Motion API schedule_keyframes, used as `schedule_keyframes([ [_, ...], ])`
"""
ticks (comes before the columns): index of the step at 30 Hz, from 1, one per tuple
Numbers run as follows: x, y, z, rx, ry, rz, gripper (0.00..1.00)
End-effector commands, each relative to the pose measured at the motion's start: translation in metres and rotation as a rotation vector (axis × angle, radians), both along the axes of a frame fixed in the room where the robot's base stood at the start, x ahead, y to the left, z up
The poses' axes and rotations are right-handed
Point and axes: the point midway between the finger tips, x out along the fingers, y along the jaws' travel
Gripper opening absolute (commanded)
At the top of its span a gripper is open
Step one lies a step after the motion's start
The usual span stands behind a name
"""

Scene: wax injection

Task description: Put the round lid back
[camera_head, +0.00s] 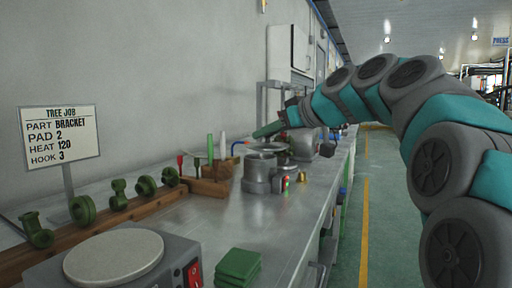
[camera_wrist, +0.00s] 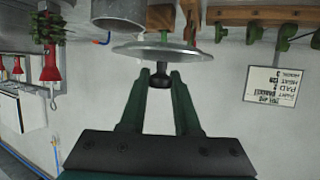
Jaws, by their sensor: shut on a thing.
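The round grey lid (camera_wrist: 165,50) hangs in my gripper (camera_wrist: 160,77), its dark knob (camera_wrist: 159,82) between the two green fingers in the wrist view. That view is upside down. In the head view my gripper (camera_head: 268,130) is above the metal pot (camera_head: 258,172) on the bench, and the lid (camera_head: 268,147) shows as a thin disc just over the pot. A grey metal cylinder, seemingly the pot (camera_wrist: 122,14), shows beside the lid in the wrist view. I cannot tell the exact gap between lid and pot.
A wooden rack (camera_head: 95,225) with green wax parts runs along the wall side. A round heating plate (camera_head: 114,257) and stacked green pads (camera_head: 237,266) are in front. A job sign (camera_head: 60,134) stands at left. Upright tools (camera_head: 210,150) stand left of the pot.

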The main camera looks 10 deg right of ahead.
Motion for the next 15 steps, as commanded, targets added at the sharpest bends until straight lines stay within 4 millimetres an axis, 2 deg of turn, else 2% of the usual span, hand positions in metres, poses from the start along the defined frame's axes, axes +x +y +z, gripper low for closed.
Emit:
schedule_keyframes([
  [3, 0.025, -0.002, -0.002, -0.001, 0.002, -0.002, 0.00],
  [15, 0.094, -0.006, -0.008, -0.002, 0.001, -0.002, 0.00],
])
